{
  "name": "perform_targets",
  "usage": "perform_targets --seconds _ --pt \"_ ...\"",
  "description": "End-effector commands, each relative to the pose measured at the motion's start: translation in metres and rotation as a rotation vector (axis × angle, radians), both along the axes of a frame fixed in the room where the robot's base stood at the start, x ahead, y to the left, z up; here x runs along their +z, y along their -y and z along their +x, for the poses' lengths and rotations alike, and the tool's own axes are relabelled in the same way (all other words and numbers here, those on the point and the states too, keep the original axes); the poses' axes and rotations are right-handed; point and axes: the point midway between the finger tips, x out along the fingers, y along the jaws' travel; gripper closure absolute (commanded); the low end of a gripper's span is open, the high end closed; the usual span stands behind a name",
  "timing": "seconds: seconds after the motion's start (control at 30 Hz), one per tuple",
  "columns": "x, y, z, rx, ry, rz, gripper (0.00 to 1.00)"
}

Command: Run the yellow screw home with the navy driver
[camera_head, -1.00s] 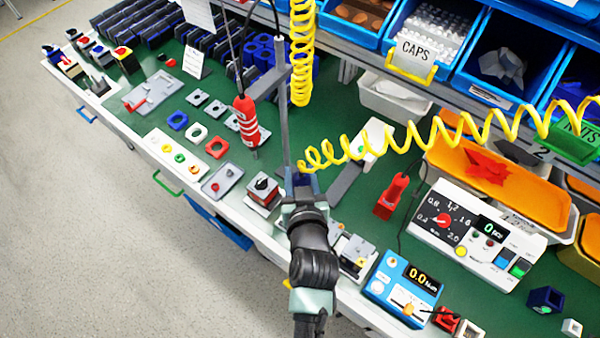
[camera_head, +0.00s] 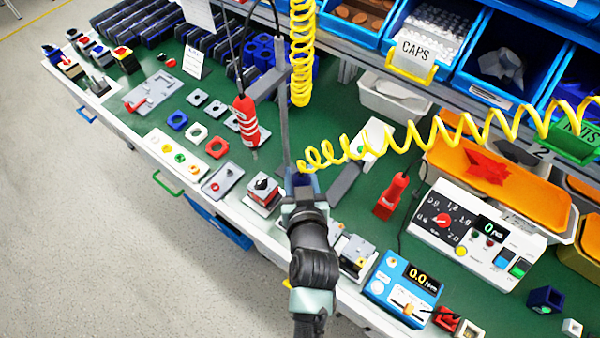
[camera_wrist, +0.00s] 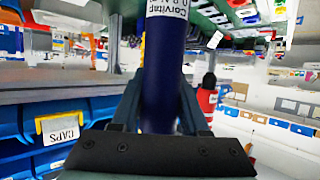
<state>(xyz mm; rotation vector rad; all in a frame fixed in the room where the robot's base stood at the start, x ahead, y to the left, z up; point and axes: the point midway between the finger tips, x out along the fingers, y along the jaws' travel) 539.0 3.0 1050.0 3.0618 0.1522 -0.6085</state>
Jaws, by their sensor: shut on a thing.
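The driver's tip is hidden. I cannot make out the yellow screw for certain; a small yellow spot (camera_head: 358,263) shows on a grey block to the right of my arm.
A yellow coiled hose (camera_head: 435,140) and a grey post (camera_head: 283,120) are close to my gripper. A red hanging tool (camera_head: 246,122) is to the left. A blue torque meter (camera_head: 402,288) and a white control box (camera_head: 475,235) are to the right. Blue bins line the back.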

Motion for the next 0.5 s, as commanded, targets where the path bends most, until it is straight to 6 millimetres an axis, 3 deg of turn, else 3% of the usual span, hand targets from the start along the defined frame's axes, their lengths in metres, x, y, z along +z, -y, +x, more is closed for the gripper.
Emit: perform_targets --seconds 0.5 --pt "-0.0024 0.0002 0.0008 -0.001 0.005 0.000 1.00"
